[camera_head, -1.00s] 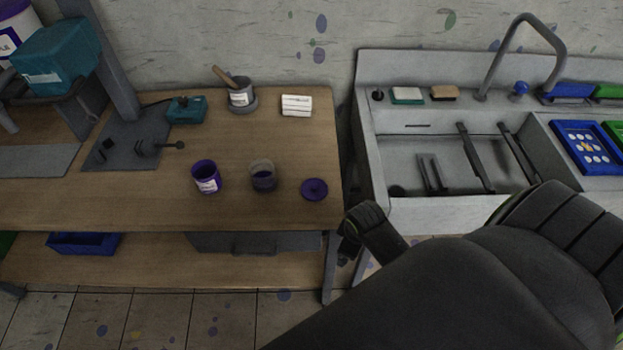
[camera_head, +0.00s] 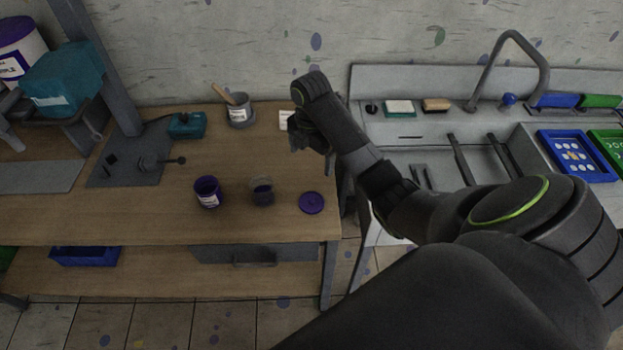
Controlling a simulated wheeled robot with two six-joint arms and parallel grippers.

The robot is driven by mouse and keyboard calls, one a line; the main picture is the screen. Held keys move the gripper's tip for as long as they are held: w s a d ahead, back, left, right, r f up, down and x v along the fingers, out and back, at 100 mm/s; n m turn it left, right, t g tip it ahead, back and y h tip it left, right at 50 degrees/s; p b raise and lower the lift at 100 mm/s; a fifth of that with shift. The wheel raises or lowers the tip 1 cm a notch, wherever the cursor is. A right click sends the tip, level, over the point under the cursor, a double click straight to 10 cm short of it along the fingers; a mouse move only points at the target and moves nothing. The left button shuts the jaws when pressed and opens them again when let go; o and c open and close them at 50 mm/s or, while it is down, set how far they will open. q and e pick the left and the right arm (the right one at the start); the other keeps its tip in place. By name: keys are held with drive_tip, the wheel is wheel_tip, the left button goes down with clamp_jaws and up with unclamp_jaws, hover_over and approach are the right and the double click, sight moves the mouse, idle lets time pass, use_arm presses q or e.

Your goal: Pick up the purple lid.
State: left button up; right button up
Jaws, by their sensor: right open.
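The purple lid (camera_head: 311,203) lies flat on the wooden table near its front right corner. My right gripper (camera_head: 308,143) is above the table's right side, farther back than the lid and apart from it. It is open and nothing shows in it. A purple labelled cup (camera_head: 208,192) and a clear cup with dark purple contents (camera_head: 262,192) stand to the left of the lid. My left gripper is not in view.
The wooden table (camera_head: 150,220) has free room around the lid. A white card (camera_head: 284,119) is partly hidden behind my right gripper. A grey pot with a wooden handle (camera_head: 240,112) stands at the back. A sink (camera_head: 390,165) is to the right.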

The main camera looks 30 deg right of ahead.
drive_tip(key=b, duration=1.2)
hover_over(312, 200)
drive_tip(key=f, duration=1.2)
drive_tip(key=shift+w+f, duration=0.15)
drive_tip(key=shift+w, duration=0.15)
drive_tip(key=f+b, duration=0.3)
drive_tip(key=shift+s+f, duration=0.25)
drive_tip(key=shift+f, duration=0.8)
drive_tip(key=c, duration=1.1)
